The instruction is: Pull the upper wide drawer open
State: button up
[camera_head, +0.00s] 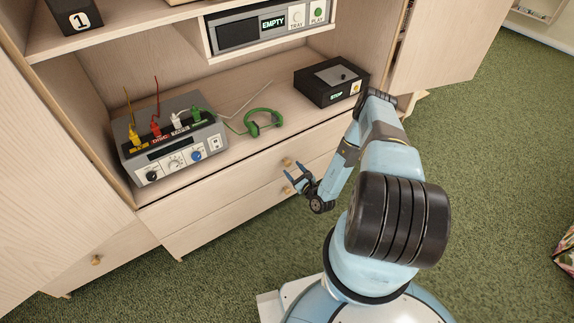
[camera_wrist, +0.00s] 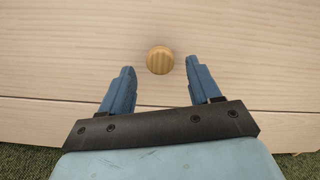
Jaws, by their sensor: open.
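The upper wide drawer (camera_head: 222,187) is a pale wood front below the open shelf of the cabinet, and it looks shut. Its round wooden knob (camera_head: 286,162) shows near the middle of the front. My gripper (camera_head: 294,180) is open and empty in front of the drawers, close to the knobs. In the wrist view, a round knob (camera_wrist: 159,60) is just beyond and between the two blue fingertips (camera_wrist: 160,72). The fingers do not close on it. The lower wide drawer (camera_head: 220,218) lies below, its knob (camera_head: 287,190) partly behind my gripper.
On the shelf above stand a grey device with coloured plugs (camera_head: 172,145), green headphones (camera_head: 262,121) and a black box (camera_head: 330,82). A cabinet door (camera_head: 445,45) stands open at the right.

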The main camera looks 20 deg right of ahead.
aim_at(289, 165)
jog(key=shift+x, duration=2.4)
